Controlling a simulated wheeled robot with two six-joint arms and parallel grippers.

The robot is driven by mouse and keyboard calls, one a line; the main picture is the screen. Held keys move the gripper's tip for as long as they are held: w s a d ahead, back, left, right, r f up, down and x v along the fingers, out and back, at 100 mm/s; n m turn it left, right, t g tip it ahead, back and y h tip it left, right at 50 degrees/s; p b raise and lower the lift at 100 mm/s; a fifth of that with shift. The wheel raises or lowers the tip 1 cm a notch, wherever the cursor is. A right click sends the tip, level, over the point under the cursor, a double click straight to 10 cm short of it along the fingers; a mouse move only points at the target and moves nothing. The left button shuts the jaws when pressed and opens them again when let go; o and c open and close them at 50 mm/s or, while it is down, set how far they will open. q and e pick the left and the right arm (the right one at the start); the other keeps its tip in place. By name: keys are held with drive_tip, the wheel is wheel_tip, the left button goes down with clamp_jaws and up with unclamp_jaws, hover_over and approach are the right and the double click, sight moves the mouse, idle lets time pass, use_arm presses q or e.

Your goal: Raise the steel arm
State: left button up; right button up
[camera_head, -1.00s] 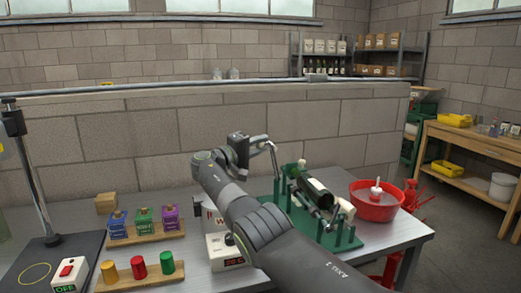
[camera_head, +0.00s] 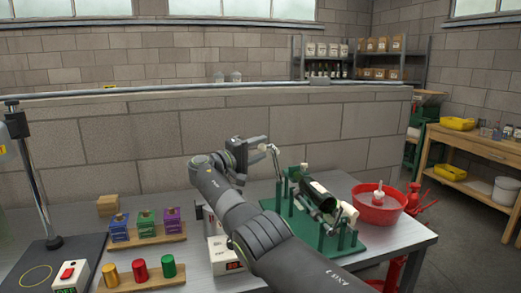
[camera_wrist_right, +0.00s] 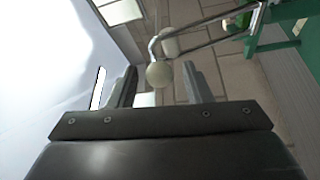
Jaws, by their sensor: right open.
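The steel arm (camera_head: 277,163) is a thin bent rod with a pale round knob, rising on the left of the green bottle stand (camera_head: 343,240). In the right wrist view the knob (camera_wrist_right: 158,74) lies between the two finger tips, and the steel rods (camera_wrist_right: 208,35) run off to the upper right. My right gripper (camera_head: 262,146) is open around or just short of the knob; it also shows in the right wrist view (camera_wrist_right: 161,86). A gap shows beside the knob. A dark green bottle (camera_head: 318,193) lies tilted in the stand. My left gripper is not in view.
A red bowl (camera_head: 378,214) stands right of the stand. A white box with a red display (camera_head: 222,254) is partly behind my right arm. Coloured blocks (camera_head: 145,225) and cylinders (camera_head: 139,270) sit on wooden racks at left. A block wall (camera_head: 150,140) rises behind the table.

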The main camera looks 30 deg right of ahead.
drive_tip(key=s+a+f+b, duration=0.1)
drive_tip(key=s+a+b, duration=0.1)
drive_tip(key=a, duration=1.4)
drive_tip(key=shift+s+f+b, duration=0.3)
drive_tip(key=shift+f+b, duration=0.05)
drive_tip(key=shift+b, duration=0.3)
drive_tip(key=shift+a, duration=0.1)
